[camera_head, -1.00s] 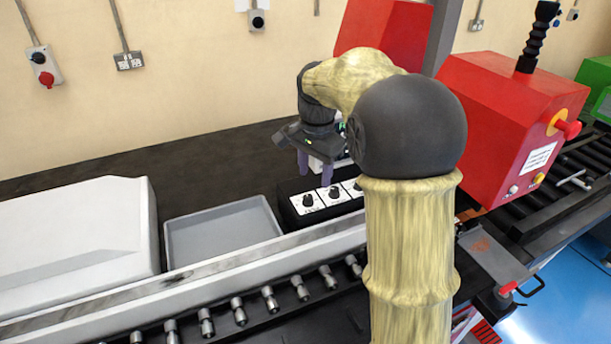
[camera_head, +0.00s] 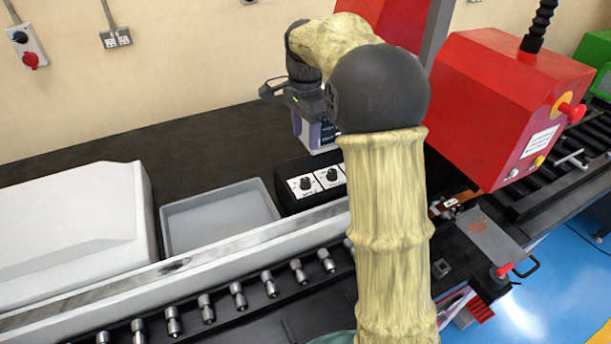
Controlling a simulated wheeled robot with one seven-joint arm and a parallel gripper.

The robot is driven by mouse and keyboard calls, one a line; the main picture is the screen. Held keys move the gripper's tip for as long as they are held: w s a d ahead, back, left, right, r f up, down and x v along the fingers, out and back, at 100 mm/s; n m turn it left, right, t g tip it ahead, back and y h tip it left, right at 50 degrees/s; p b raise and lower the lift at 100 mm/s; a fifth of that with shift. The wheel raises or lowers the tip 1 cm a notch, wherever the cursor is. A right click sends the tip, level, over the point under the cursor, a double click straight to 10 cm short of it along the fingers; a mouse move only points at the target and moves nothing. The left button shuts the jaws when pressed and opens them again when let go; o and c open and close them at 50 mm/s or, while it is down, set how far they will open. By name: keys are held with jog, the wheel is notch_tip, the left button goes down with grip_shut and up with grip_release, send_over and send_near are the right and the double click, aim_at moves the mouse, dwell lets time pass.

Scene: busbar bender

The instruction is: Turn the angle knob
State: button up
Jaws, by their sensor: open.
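A black control box (camera_head: 292,201) stands behind the rail, with white dial plates and black knobs on its top. A left knob (camera_head: 305,184) and a second knob (camera_head: 332,174) are in sight. My arm hides the right part of the box, and the labels are too small to tell which knob is the angle knob. My gripper (camera_head: 309,136) is open above and behind the box, apart from the knobs.
A grey tray (camera_head: 218,217) lies left of the control box, with a white housing (camera_head: 70,215) beyond it. A rail with several metal rollers (camera_head: 269,284) runs in front. A red machine (camera_head: 510,100) stands at right. The dark bench behind the tray is clear.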

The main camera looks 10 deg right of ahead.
aim_at(305, 179)
notch_tip(305, 179, down, 14)
jog(key=shift+f+p, duration=0.1)
jog(key=shift+p, duration=0.7)
jog(key=c, duration=1)
